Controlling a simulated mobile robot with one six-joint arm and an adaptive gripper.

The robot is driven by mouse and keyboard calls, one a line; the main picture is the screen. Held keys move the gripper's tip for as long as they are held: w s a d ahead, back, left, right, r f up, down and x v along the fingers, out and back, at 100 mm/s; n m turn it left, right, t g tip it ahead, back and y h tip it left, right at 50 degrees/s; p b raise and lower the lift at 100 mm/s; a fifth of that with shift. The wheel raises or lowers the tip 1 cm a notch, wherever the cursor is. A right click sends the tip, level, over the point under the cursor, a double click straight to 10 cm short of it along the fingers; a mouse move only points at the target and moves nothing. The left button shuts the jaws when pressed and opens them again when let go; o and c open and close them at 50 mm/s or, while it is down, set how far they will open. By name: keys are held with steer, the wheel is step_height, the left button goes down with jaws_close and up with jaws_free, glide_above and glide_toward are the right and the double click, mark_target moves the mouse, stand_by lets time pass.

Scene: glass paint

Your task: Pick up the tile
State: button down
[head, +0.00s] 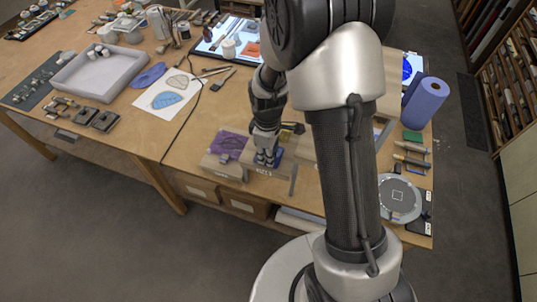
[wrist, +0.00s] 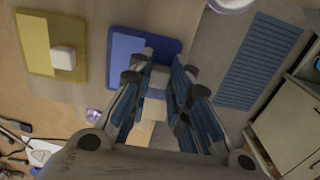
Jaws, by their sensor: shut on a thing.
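My gripper is shut on a pale block on this tile, seen between the fingers. The fingers hide part of the tile's right side. Whether the tile is raised off its support I cannot tell. In the head view, my gripper (head: 266,158) points down at a small wooden stand, with a bit of blue (head: 277,154) beside the fingertips. A yellow tile (wrist: 42,62) with a white block on it lies left of the blue one in the wrist view.
A stand with a purple sheet (head: 229,144) is just left of my gripper. A blue roll (head: 425,103) and round grey plate (head: 399,199) are to the right. A grey tray (head: 128,68) and paper pattern (head: 152,104) lie farther left. My arm hides part of the table.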

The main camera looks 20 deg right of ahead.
step_height(320, 180, up, 13)
steer(key=p, duration=0.2)
stand_by(0.8)
